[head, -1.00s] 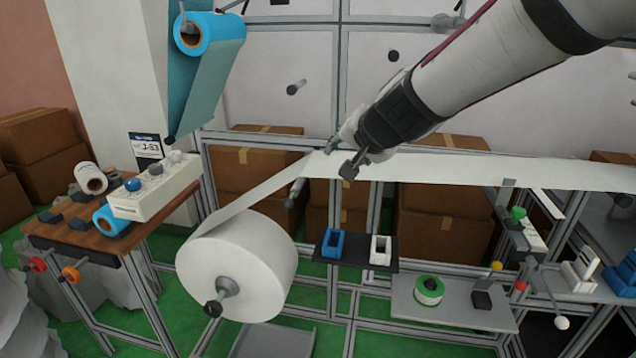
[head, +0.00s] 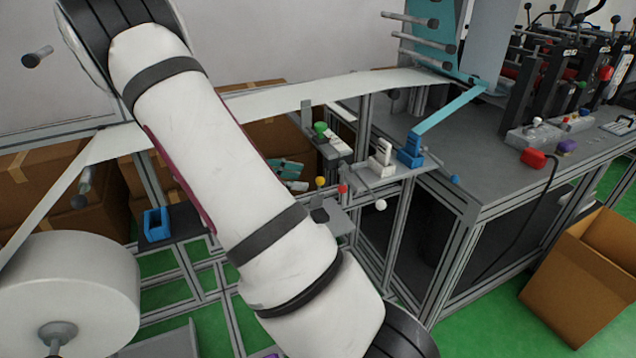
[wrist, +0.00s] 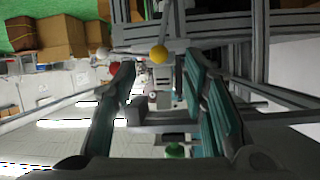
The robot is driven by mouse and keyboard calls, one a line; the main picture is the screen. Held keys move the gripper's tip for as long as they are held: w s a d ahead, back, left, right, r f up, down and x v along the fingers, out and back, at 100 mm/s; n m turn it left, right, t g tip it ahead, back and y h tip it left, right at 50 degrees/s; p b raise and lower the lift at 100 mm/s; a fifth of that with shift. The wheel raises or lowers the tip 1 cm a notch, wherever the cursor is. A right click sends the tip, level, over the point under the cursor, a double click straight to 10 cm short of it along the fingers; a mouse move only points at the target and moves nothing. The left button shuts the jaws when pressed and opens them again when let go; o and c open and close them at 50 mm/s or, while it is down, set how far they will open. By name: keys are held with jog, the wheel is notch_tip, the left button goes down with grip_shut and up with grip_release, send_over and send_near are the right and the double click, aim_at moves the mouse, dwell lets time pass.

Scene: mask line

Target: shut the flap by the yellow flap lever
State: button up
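The yellow flap lever's ball knob (head: 320,182) stands above a small grey bracket at the middle of the head view. In the wrist view the yellow knob (wrist: 158,54) shows between my fingers' far ends, on a thin rod. My gripper (head: 290,172) is partly hidden behind my arm in the head view; its teal finger pads lie just left of the yellow knob. In the wrist view my gripper (wrist: 158,78) is open, pads wide apart, with nothing clearly held. Whether a pad touches the lever cannot be told. I cannot make out the flap itself.
A red knob (head: 342,188) and a white ball (head: 381,205) sit close right of the yellow knob. A green knob (head: 320,128) is above. White (head: 383,152) and blue (head: 410,150) holders stand on a shelf. The white web (head: 330,88) crosses behind.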

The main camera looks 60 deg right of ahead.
aim_at(321, 183)
jog(key=x, duration=0.7)
jog(key=shift+s+d+f, duration=0.1)
jog(key=shift+s, duration=0.1)
grip_shut()
